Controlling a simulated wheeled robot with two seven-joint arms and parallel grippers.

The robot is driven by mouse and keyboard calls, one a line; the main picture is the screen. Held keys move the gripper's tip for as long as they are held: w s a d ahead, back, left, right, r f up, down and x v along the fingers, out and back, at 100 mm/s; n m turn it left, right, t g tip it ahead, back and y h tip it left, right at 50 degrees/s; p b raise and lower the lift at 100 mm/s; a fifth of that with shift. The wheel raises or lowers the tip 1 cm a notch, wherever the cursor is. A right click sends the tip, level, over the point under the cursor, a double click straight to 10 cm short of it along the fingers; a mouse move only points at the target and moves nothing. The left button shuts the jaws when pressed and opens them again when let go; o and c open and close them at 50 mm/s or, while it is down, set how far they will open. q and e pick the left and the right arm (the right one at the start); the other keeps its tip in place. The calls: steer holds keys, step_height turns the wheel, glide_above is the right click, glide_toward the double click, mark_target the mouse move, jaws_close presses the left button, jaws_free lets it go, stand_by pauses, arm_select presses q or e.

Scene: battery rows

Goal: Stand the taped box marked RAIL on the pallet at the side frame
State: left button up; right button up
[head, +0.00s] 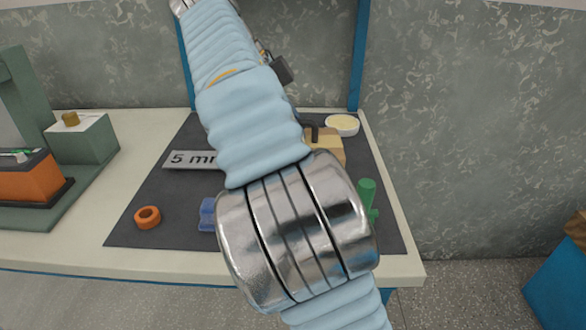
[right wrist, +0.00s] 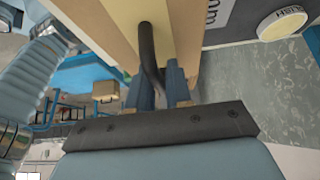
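No box that I can read as marked RAIL shows. A small brown box (right wrist: 105,90) stands by blue rails at the left of the right wrist view; its marking and tape are too small to tell. In that view my right gripper (right wrist: 162,90) has its two blue fingers at the black handle (right wrist: 147,45) of a tan wooden block (right wrist: 183,35). I cannot tell whether they are closed on it. In the head view this block (head: 327,147) stands partly behind my arm, which hides the right gripper. My left gripper is out of view.
The bench (head: 398,262) carries a dark mat (head: 180,228) with a "5 mm" plate (head: 188,159), orange ring (head: 147,217), blue piece (head: 207,214), green piece (head: 368,195) and cream dish (head: 342,124). A machine (head: 78,140) stands left. A blue bin-like object (head: 560,285) stands right.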

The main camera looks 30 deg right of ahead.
jaws_close()
steer(key=shift+r, duration=0.1)
stand_by(1.0)
